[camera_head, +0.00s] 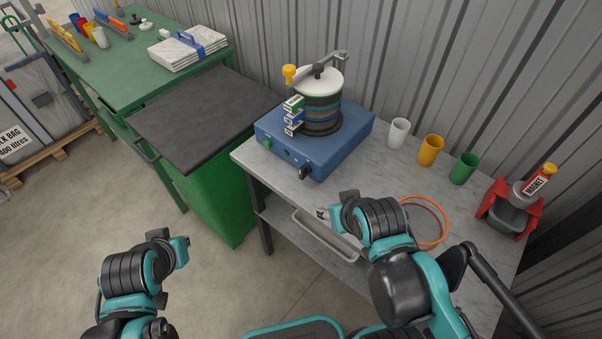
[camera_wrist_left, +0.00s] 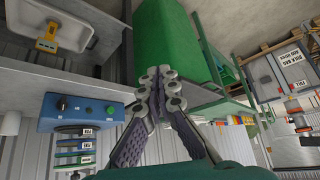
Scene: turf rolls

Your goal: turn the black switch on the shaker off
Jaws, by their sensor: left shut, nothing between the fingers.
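The blue shaker (camera_head: 340,139) stands on the grey bench with a sieve stack on top. Its front face carries a green button (camera_head: 267,142) at the left and the black switch (camera_head: 304,172) at the right. The angle of the switch is hard to read. In the left wrist view the shaker appears inverted, with the black switch (camera_wrist_left: 62,103) on its front. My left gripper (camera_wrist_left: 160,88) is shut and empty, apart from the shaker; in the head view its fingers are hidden. My right gripper (camera_head: 323,214) is in front of the bench, apart from the switch; its finger state is unclear.
White, yellow and green cups (camera_head: 430,150) stand right of the shaker. An orange ring (camera_head: 445,228) and a red-and-grey holder (camera_head: 510,210) lie further right. A grey tray (camera_head: 325,237) sits below the bench top. A green cabinet with a dark top (camera_head: 205,115) stands left.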

